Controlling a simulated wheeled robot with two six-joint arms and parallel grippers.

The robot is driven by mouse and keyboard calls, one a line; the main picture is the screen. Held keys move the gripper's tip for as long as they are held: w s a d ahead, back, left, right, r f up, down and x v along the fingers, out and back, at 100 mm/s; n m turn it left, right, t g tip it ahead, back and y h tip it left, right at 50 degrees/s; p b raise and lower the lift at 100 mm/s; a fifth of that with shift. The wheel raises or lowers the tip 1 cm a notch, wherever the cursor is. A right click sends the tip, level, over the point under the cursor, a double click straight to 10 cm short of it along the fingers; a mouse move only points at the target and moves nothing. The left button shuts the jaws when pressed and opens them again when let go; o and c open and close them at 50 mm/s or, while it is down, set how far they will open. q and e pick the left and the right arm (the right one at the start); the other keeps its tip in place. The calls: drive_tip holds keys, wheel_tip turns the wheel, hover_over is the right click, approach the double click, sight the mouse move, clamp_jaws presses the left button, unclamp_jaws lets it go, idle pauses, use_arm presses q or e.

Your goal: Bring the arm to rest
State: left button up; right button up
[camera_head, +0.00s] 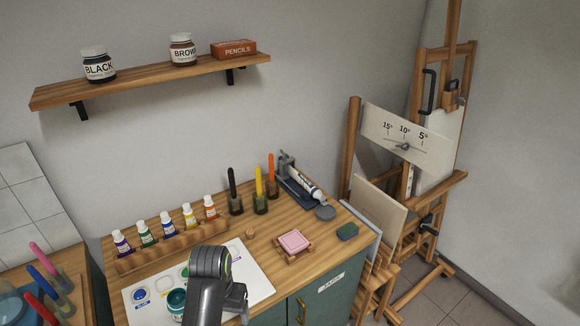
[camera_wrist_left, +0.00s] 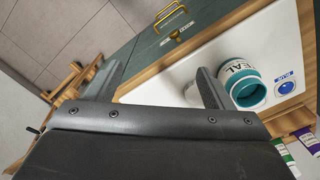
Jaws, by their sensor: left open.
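My left arm (camera_head: 208,285) rises from the bottom of the head view over the white palette sheet on the wooden bench. Its gripper (camera_head: 238,298) is partly hidden behind the arm. In the left wrist view the two dark fingers of the gripper (camera_wrist_left: 158,78) stand wide apart with nothing held between them. A teal paint jar (camera_head: 177,302) stands on the sheet just left of the arm. In the left wrist view the jar (camera_wrist_left: 248,86) shows beyond the right-hand finger; whether they touch cannot be told. My right gripper is in neither view.
Paint bottles (camera_head: 166,224) stand in a wooden rack behind the sheet. A shelf (camera_head: 150,80) hangs above; an easel (camera_head: 440,120) stands right.

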use_arm(q)
drive_tip(key=s+a+f+n+t+y, duration=0.1)
drive_tip(key=s+a+f+n+t, duration=0.15)
drive_tip(key=s+a, duration=0.85)
drive_tip(key=s+a+r+t, duration=0.1)
drive_tip(key=s+a+r, duration=0.1)
drive_tip(key=s, duration=0.4)
drive_tip(key=s+a+r, duration=0.2)
drive_tip(key=s, duration=0.4)
wheel_tip(320, 180, down, 31)
drive_tip(key=a+g+b, duration=0.1)
drive_tip(key=a+b, duration=0.1)
drive_tip(key=b, duration=0.5)
drive_tip(key=s+f+b, duration=0.2)
drive_tip(key=s+f, duration=0.3)
drive_tip(key=f, duration=0.3)
drive_tip(key=s+d+f+g+b, duration=0.1)
drive_tip(key=s+f+b, duration=0.1)
drive_tip(key=s+f, duration=0.3)
drive_tip(key=s+f+b, duration=0.2)
drive_tip(key=s+f, duration=0.2)
drive_tip(key=f, duration=0.6)
drive_tip(key=shift+s+d+f+b, duration=0.2)
drive_tip(key=shift+s+f+b, duration=0.15)
drive_tip(key=shift+s+f, duration=0.05)
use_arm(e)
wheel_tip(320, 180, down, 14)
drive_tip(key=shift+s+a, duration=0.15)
